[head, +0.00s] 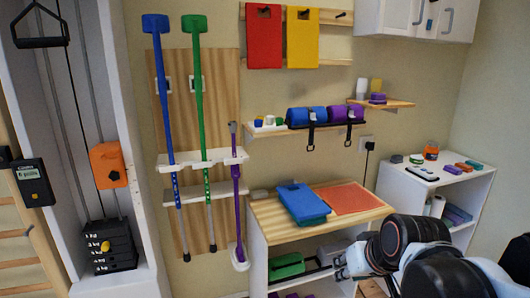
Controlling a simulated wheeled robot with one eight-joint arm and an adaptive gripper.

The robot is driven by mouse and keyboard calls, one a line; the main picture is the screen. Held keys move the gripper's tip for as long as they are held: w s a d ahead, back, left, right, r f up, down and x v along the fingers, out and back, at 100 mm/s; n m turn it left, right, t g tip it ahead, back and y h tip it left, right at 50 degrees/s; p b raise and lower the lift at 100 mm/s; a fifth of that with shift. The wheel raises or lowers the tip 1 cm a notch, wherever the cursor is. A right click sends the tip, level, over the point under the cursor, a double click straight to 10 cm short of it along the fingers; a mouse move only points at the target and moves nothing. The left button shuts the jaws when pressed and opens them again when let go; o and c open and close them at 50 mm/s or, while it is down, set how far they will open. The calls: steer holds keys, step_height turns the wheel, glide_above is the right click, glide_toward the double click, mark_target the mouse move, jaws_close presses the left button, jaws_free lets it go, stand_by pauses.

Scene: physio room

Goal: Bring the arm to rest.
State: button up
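My arm reaches in from the lower right corner of the head view. My gripper (347,262) is at its left end, in front of the lower right part of the wooden-topped shelf unit (262,213). The gripper looks small and pale here. I cannot make out whether its fingers are apart or closed. No held object can be seen at it. The arm hides part of the shelf unit's right side and lower shelf.
A blue pad (303,201) and an orange sheet (352,198) lie on the wooden top. A white shelf (437,183) with small items stands right. Blue, green and purple poles (236,190) hang on a wooden wall panel. A weight machine (108,245) stands left.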

steer(key=s+d+h, duration=0.1)
steer(key=s, duration=1)
steer(key=shift+s+d+f+m, duration=0.15)
steer(key=shift+s+d+m, duration=0.05)
steer(key=shift+s+m, duration=0.2)
